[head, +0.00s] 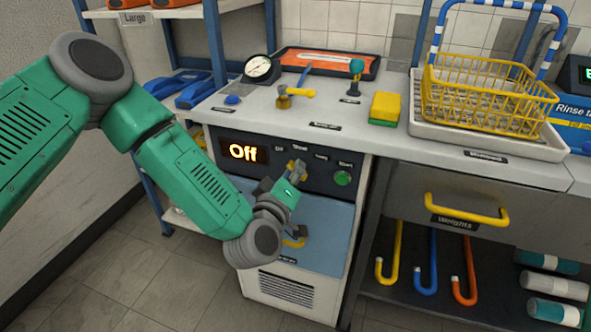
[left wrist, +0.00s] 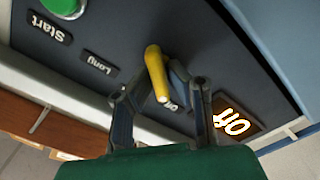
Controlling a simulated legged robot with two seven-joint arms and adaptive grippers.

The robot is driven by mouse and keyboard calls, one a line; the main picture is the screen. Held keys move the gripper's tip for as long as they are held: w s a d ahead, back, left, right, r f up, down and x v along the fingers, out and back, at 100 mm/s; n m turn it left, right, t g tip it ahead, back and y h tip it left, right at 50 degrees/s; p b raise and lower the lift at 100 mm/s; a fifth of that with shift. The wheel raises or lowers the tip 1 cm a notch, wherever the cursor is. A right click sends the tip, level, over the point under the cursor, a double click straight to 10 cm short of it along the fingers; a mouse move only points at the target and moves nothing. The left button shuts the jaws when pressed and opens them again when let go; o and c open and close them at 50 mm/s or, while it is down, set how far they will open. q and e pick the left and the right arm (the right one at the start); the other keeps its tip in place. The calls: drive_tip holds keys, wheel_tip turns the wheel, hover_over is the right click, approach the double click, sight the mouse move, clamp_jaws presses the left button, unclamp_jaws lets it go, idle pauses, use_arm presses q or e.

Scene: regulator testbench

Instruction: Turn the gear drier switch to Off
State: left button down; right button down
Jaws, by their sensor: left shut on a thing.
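The gear drier is a white cabinet with a dark control panel (head: 228,170). Its lit display (head: 243,153) reads "Off", and it also shows in the left wrist view (left wrist: 236,122). The yellow switch (left wrist: 156,72) sits on the panel between the display and the green start button (head: 342,178). My left gripper (head: 293,176) is at the panel, with its two dark fingers either side of the yellow switch in the left wrist view, shut on it. The gripper partly hides the switch and some labels in the head view. My right gripper is not in view.
A blue drier door (head: 328,240) with a yellow handle lies below the panel. The counter above holds a gauge (head: 258,68), a yellow-green sponge (head: 385,108) and a yellow basket (head: 485,85). A drawer handle (head: 467,210) juts out at right.

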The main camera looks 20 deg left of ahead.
use_arm(q)
drive_tip(key=shift+s+f, duration=0.25)
drive_tip(key=shift+f, duration=0.15)
drive_tip(key=c, duration=1.6)
unclamp_jaws()
drive_tip(key=shift+r, duration=0.15)
drive_tip(key=shift+w, duration=0.1)
drive_tip(key=s, duration=1.2)
drive_tip(key=shift+a, duration=0.25)
